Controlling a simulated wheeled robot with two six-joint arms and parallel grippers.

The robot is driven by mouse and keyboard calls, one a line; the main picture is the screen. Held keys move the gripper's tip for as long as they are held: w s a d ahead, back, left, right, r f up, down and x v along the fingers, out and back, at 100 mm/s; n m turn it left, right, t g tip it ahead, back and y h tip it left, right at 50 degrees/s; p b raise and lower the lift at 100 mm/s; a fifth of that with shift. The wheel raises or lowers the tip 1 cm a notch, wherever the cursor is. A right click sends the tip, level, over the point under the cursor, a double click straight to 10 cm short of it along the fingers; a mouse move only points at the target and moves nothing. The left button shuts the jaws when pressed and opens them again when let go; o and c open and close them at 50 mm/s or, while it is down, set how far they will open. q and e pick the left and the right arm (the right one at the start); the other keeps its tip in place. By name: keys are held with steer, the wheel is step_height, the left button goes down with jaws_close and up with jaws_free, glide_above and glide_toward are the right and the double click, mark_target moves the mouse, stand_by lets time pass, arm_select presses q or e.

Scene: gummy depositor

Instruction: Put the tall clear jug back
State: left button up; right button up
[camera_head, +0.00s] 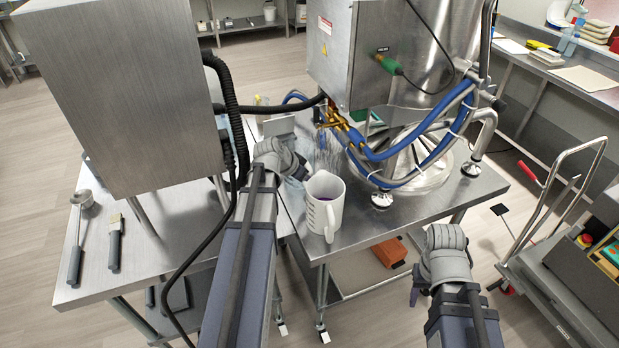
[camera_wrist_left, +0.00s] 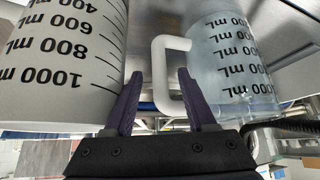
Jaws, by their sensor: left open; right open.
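The tall clear jug (camera_wrist_left: 235,65) with mL marks fills the right of the left wrist view. Its pale handle (camera_wrist_left: 160,75) shows between the fingertips of my open left gripper (camera_wrist_left: 160,95); nothing is clamped. In the head view my left gripper (camera_head: 303,176) is low over the steel table, partly hidden by its own wrist, and the clear jug is hard to make out there. A white jug (camera_head: 327,207) with purple inside stands close beside it, and also fills the left of the wrist view (camera_wrist_left: 60,55). My right gripper (camera_head: 418,292) is open and empty, off the table's front.
The steel depositor (camera_head: 330,50) with blue hoses (camera_head: 380,155) rises behind the jugs. A steel cabinet (camera_head: 120,100) and black cable are at left. A ladle (camera_head: 78,225) and brush (camera_head: 115,240) lie on the left table. A cart (camera_head: 560,270) stands at right.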

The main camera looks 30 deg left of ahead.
arm_select(q)
steer(key=p+v, duration=0.4)
steer(key=v, duration=0.2)
steer(key=shift+s+r+p, duration=0.25)
steer(key=shift+p, duration=0.1)
arm_select(e)
step_height(320, 180, up, 5)
steer(key=shift+r, duration=0.2)
arm_select(q)
steer(key=shift+a, duration=0.1)
